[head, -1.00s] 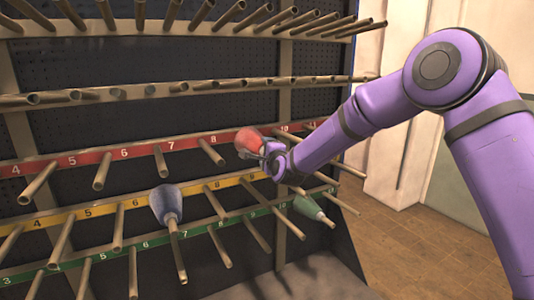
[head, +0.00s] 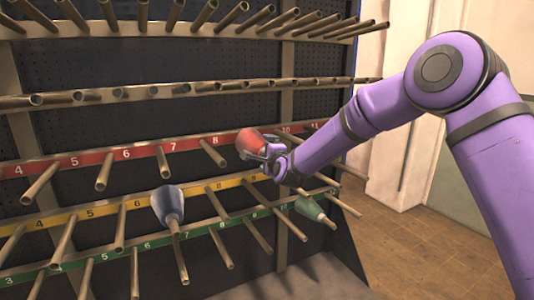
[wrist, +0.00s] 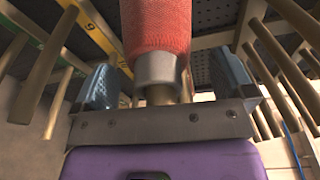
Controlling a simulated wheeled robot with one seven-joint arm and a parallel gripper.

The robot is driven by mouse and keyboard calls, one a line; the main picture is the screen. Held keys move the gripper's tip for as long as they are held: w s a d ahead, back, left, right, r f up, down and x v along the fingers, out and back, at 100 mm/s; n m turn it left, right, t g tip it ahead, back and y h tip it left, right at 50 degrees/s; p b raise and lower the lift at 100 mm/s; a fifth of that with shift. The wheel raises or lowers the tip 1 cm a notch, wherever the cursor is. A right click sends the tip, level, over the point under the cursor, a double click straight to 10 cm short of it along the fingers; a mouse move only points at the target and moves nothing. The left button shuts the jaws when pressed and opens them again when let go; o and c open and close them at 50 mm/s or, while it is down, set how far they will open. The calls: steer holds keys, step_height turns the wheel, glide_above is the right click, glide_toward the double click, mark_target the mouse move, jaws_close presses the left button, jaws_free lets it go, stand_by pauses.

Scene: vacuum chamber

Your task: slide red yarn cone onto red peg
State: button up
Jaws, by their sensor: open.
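The red yarn cone (head: 251,141) is at the red-labelled row, right of the peg beside the 8. In the wrist view the red yarn cone (wrist: 157,25) has a grey collar, with a tan peg end (wrist: 158,95) sticking out of it, so it appears to sit around a peg. The red strip (head: 90,160) carries the row's numbers. My gripper (head: 272,152) is open at the cone's near end. In the wrist view my gripper (wrist: 165,82) has one finger on each side of the collar, with gaps between. The cone hides most of its peg.
A blue cone (head: 167,204) sits on a yellow-row peg, and a green cone (head: 309,208) on a green-row peg at the lower right. Bare pegs stick out all around, close below my gripper. Open floor (head: 420,250) lies to the right of the rack.

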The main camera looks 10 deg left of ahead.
steer(key=v, duration=0.9)
steer(key=shift+s, duration=0.4)
steer(key=shift+d+r, duration=0.1)
steer(key=shift+d, duration=0.15)
